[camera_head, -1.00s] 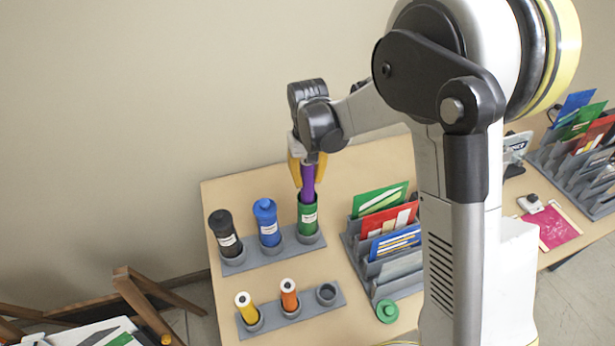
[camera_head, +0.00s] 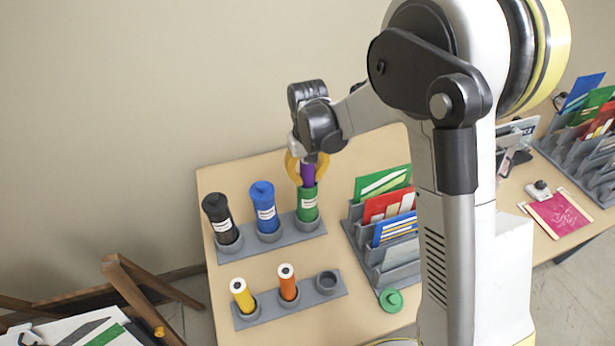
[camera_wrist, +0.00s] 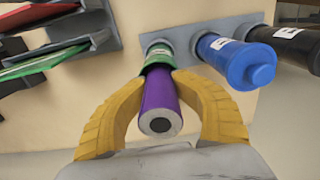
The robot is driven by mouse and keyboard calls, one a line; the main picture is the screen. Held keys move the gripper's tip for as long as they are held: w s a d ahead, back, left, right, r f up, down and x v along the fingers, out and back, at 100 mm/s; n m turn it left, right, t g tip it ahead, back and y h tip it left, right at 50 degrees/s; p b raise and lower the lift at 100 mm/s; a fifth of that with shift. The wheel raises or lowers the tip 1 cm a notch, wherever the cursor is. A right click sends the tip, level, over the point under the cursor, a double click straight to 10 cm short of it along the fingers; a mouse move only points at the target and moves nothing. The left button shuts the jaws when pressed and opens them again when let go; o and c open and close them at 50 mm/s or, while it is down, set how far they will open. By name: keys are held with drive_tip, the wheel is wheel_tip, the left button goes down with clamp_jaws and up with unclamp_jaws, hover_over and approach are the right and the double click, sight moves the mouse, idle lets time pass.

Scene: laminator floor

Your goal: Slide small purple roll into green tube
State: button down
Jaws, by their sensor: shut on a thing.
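The green tube (camera_head: 307,204) stands upright in the back grey rack, right of the blue tube. The small purple roll (camera_head: 308,175) is partly inside the green tube's open top, with its upper part sticking out. In the wrist view the roll's near end (camera_wrist: 160,121) shows a dark core, and the green tube (camera_wrist: 157,62) surrounds its far end. My gripper (camera_head: 307,162) is above the tube, with its yellow fingers curved around the roll. In the wrist view the fingertips (camera_wrist: 163,75) close on the roll near the tube's rim. The roll's lower part is hidden inside the tube.
The capped blue (camera_head: 264,207) and black (camera_head: 219,218) tubes stand left of the green one. The front rack (camera_head: 290,303) holds yellow and orange rolls and an empty socket. A green cap (camera_head: 391,300) lies on the table. A folder sorter (camera_head: 378,268) stands at right.

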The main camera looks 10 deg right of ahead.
drive_tip(key=shift+f, duration=0.4)
drive_tip(key=c, duration=0.9)
unclamp_jaws()
drive_tip(key=shift+w, duration=0.1)
drive_tip(key=shift+r, duration=0.15)
wheel_tip(320, 180, up, 12)
drive_tip(key=shift+f, duration=0.1)
drive_tip(key=shift+d, duration=0.1)
drive_tip(key=s+d+f+t+b, duration=0.2)
drive_tip(key=s+d+f+b, duration=0.1)
drive_tip(key=s+b, duration=0.2)
drive_tip(key=s+d+f+m+t+b, duration=0.1)
drive_tip(key=s+d+f+t+b, duration=0.1)
drive_tip(key=s, duration=0.6)
drive_tip(key=s+d+f+m+t+b, duration=0.1)
drive_tip(key=s+d+f+t+b, duration=0.2)
drive_tip(key=b, duration=0.6)
drive_tip(key=shift+s+d+f, duration=0.35)
drive_tip(key=shift+s+d, duration=0.2)
drive_tip(key=shift+s, duration=0.25)
drive_tip(key=shift+s+d+f, duration=0.4)
drive_tip(key=shift+s+d, duration=0.15)
drive_tip(key=shift+s, duration=0.2)
drive_tip(key=shift+s+d+f, duration=0.35)
drive_tip(key=shift+s+d, duration=0.2)
drive_tip(key=shift+s, duration=0.25)
